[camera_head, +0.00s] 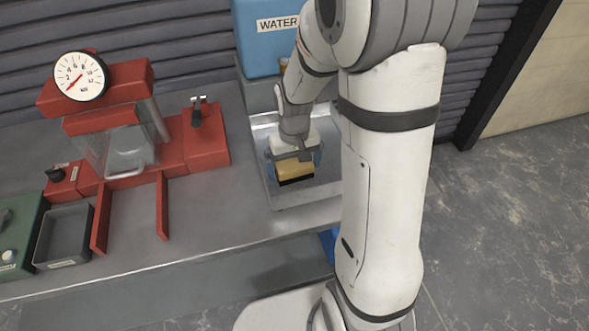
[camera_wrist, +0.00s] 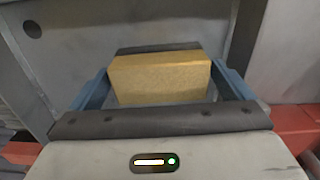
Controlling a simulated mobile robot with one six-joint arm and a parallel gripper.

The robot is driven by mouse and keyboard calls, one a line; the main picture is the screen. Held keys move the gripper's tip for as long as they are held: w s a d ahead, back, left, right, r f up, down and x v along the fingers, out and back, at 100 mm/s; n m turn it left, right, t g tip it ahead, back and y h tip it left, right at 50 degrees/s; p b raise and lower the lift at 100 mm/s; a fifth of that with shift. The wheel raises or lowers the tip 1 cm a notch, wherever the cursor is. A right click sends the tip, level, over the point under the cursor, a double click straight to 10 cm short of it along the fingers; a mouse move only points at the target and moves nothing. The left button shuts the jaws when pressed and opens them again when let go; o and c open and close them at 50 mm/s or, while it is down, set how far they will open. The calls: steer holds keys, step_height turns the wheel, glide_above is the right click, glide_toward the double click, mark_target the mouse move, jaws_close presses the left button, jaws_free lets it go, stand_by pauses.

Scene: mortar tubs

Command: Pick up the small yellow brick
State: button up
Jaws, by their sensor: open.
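The small yellow brick (camera_head: 294,170) is in a shallow metal tray (camera_head: 307,200) on the bench, below the blue water container. In the wrist view the brick (camera_wrist: 160,78) lies between the two blue fingers of my gripper (camera_wrist: 163,92). A dark strip shows along the brick's far edge. In the head view my gripper (camera_head: 294,158) points down over the brick, with a finger on either side. The jaws are open, and a narrow gap shows beside the brick. The brick's underside is hidden.
A blue container marked WATER (camera_head: 268,45) stands behind the tray. A red press with a dial gauge (camera_head: 81,77) stands to the left. A grey bin (camera_head: 63,236) and a green box (camera_head: 20,235) are at far left. Bare bench lies between press and tray.

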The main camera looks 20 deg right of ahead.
steer(key=shift+c, duration=0.4)
steer(key=c, duration=1.1)
steer(key=shift+o, duration=0.2)
steer(key=shift+r, duration=0.15)
